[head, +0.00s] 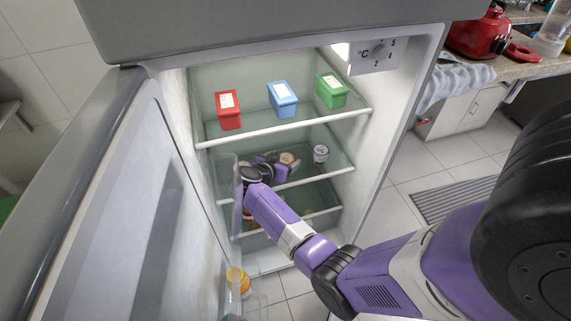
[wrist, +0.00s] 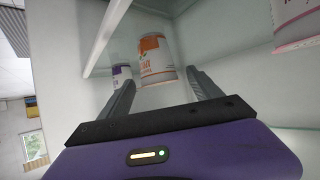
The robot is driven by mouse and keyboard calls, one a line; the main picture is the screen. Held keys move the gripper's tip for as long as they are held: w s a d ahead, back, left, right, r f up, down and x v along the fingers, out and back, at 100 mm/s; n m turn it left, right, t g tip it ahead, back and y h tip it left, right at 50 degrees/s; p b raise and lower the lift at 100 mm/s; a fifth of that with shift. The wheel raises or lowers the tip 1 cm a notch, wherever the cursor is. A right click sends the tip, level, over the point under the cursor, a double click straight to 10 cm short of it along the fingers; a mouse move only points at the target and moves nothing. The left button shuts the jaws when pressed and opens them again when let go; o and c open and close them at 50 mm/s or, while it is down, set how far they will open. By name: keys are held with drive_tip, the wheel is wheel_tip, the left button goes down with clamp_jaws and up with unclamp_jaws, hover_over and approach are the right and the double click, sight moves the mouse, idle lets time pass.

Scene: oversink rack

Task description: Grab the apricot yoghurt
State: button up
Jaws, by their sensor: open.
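A white yoghurt cup with an orange label (wrist: 155,58) stands upright in the wrist view, in front of my gripper (wrist: 160,80). Its colour fits apricot, but I cannot read the label fully. My gripper is open, one finger on each side of the line to this cup, with nothing held. The cup appears just beyond the fingertips; I cannot tell whether they touch it. In the head view my arm reaches into the fridge at the middle shelf (head: 335,166), and my gripper is partly hidden there among small cups.
A purple-labelled cup (wrist: 121,74) stands left of the orange one, by the left finger. A pink-labelled cup (wrist: 296,22) is close at the right. Red (head: 228,109), blue (head: 282,99) and green (head: 331,91) boxes stand on the shelf above. The open fridge door (head: 150,200) is at left.

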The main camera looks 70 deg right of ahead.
drive_tip(key=shift+d+f, duration=0.35)
drive_tip(key=shift+d, duration=0.25)
drive_tip(key=c, duration=1.5)
drive_tip(key=shift+r, duration=0.1)
